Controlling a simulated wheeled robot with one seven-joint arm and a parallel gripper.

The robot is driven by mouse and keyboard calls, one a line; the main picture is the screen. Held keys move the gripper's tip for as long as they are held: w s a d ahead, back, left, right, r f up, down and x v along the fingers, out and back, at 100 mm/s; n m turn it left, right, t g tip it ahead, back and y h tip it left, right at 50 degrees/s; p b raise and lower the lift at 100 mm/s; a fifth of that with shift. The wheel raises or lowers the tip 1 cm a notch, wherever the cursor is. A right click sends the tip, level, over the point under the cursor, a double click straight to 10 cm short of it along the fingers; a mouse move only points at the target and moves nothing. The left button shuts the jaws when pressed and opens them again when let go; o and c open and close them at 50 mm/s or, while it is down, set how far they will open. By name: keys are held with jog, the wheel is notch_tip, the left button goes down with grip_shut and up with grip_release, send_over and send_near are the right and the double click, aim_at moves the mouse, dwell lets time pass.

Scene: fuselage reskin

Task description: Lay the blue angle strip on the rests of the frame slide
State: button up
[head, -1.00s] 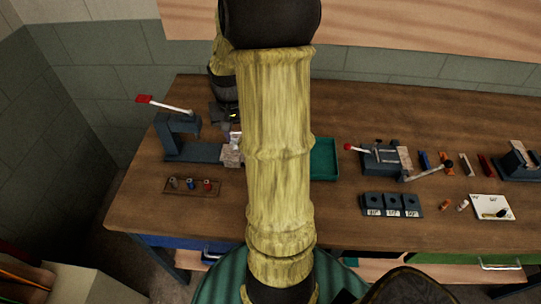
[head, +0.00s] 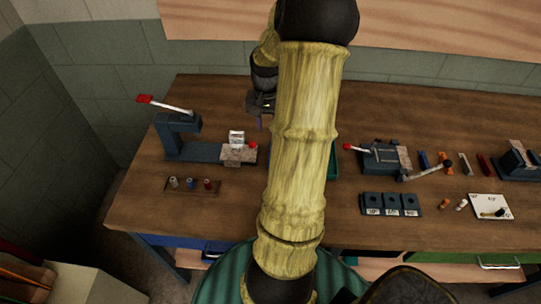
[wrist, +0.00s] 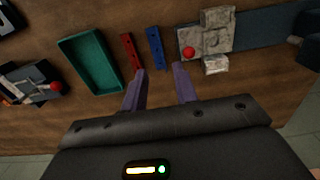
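A blue strip (wrist: 155,48) with holes lies on the bench in the wrist view, beside a similar red strip (wrist: 131,51). My gripper (wrist: 160,70) has its two purple fingers spread, empty, with the blue strip just beyond the gap between the tips and apart from them. In the head view my gripper (head: 261,118) hangs above the bench right of the press, and my arm hides most of this spot. A mottled grey block (wrist: 204,40) with a red knob, which may be the frame slide, sits at the end of the press base; its rests cannot be made out.
A green tray (wrist: 90,60) lies left of the strips in the wrist view. The lever press (head: 180,140) stands at the left in the head view. A clamp fixture (head: 383,158), slotted blocks (head: 391,204) and a white card (head: 491,207) stand at the right.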

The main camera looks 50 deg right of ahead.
notch_tip(320, 180, down, 10)
jog(key=shift+f, duration=0.1)
dwell(0.4)
jog(key=shift+s+a+f+p, duration=0.1)
jog(key=shift+f+p, duration=0.3)
jog(key=shift+f, duration=0.05)
notch_tip(320, 180, down, 4)
jog(key=shift+s+f, duration=0.1)
grip_shut()
